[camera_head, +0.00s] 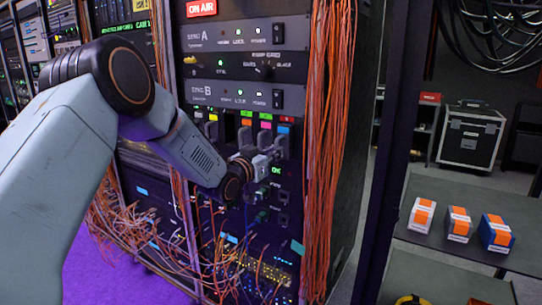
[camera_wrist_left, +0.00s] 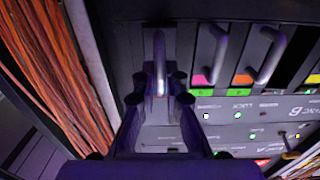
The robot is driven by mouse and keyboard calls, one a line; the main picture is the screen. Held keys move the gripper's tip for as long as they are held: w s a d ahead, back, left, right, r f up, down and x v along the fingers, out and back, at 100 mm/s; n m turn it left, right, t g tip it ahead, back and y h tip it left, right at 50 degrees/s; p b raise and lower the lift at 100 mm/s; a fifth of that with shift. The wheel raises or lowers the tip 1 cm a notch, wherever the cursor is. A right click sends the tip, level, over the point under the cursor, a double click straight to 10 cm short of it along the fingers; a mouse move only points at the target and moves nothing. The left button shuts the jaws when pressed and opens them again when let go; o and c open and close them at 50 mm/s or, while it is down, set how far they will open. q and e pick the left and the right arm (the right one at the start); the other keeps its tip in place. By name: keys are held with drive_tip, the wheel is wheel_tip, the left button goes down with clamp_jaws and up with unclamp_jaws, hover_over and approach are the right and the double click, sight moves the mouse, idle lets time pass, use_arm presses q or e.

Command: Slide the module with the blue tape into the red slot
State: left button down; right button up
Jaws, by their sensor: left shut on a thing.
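The module with the blue tape (camera_head: 284,130) is at the right end of the row of modules in the rack. A small red label (camera_head: 286,119), apparently the red slot's mark, shows just above the tape. My left gripper (camera_head: 262,160) is at this end of the row. In the wrist view my left gripper (camera_wrist_left: 160,98) is shut on the module's grey handle (camera_wrist_left: 160,62), left of the pink-taped module. The fingers hide the module's lower front, and I cannot tell how deep it sits. My right gripper is not in view.
Pink (camera_head: 265,125), orange (camera_head: 246,122) and yellow (camera_head: 213,117) modules stand to the left, with a dark gap (camera_head: 230,127) among them. Orange cables (camera_head: 325,150) hang close on the right. Loose cables hang below. Boxes (camera_head: 459,224) stand on a shelf at right.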

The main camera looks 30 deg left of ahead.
use_arm(q)
drive_tip(key=shift+w+d+b, duration=0.1)
drive_tip(key=shift+w+b, duration=0.3)
drive_tip(key=shift+w, duration=0.65)
drive_tip(key=shift+r, duration=0.15)
drive_tip(key=c, duration=1.4)
unclamp_jaws()
drive_tip(key=shift+w, duration=0.25)
drive_tip(key=shift+o, duration=0.3)
drive_tip(key=shift+s, duration=0.15)
drive_tip(key=shift+s, duration=0.1)
drive_tip(key=s, duration=1.2)
drive_tip(key=shift+a, duration=0.45)
drive_tip(key=shift+w, duration=0.1)
